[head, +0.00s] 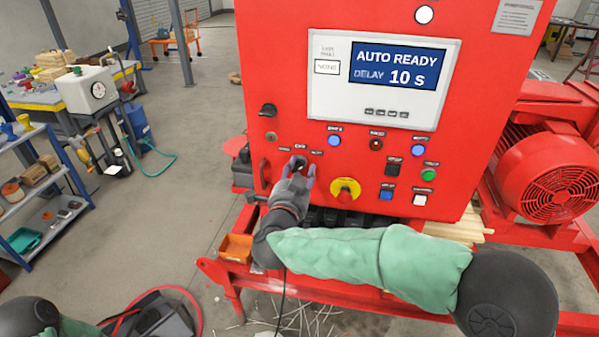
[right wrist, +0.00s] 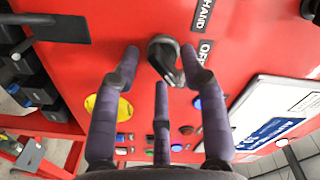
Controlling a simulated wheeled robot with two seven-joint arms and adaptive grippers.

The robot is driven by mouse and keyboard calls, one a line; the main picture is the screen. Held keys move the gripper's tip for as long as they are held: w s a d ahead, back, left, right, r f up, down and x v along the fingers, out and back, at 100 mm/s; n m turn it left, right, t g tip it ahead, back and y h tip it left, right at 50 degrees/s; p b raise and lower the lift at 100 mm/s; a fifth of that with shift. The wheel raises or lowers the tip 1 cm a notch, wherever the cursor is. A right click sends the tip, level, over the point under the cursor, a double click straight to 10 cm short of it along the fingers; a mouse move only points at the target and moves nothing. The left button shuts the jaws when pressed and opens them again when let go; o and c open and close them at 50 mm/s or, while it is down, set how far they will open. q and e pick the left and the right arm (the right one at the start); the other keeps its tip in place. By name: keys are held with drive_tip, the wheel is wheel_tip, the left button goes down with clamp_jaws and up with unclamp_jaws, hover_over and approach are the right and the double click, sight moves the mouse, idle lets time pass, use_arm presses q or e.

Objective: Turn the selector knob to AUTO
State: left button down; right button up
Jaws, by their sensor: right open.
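The selector knob (head: 299,161) is a small dark knob on the red panel, below a row of three small labels. In the right wrist view the black knob (right wrist: 164,58) shows close up, with HAND and OFF labels beside it; the AUTO label is not legible there. My right gripper (head: 299,173) is at the knob. In the right wrist view its purple-grey fingers (right wrist: 160,68) are spread, with fingertips on either side of the knob; I cannot tell whether they touch it. Which label the knob points at is unclear. My left gripper is out of view.
The panel display (head: 394,76) reads AUTO READY, DELAY 10 s. A yellow-and-red emergency stop (head: 345,191) sits right of my right gripper, with several buttons beyond. A red motor (head: 551,178) stands at right.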

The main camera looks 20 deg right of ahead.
drive_tip(key=v, duration=1.2)
drive_tip(key=w+a+f+n+g+y, duration=0.1)
drive_tip(key=w+f+n+y, duration=0.2)
drive_tip(key=f, duration=0.7)
drive_tip(key=w+a+f+n+g+y, duration=0.2)
drive_tip(key=f+n+y, duration=0.15)
drive_tip(key=f, duration=0.65)
drive_tip(key=w+a+f+n+g+y, duration=0.1)
drive_tip(key=w+f+n+y, duration=0.2)
drive_tip(key=f, duration=0.7)
drive_tip(key=s+a+f+n+g+y, duration=0.1)
drive_tip(key=s+f+n+g, duration=0.15)
drive_tip(key=s+f, duration=0.4)
drive_tip(key=s+f+n+g+y, duration=0.1)
drive_tip(key=s+f+g, duration=0.25)
drive_tip(key=f, duration=0.55)
drive_tip(key=s+a+f+g+y, duration=0.1)
drive_tip(key=s+f+g, duration=0.1)
drive_tip(key=s+f, duration=0.2)
drive_tip(key=s+a+f+n+g+y, duration=0.1)
drive_tip(key=s+f, duration=0.3)
drive_tip(key=s, duration=0.6)
drive_tip(key=shift+s+n+g, duration=0.25)
drive_tip(key=shift+n+g, duration=0.05)
drive_tip(key=shift+g, duration=0.5)
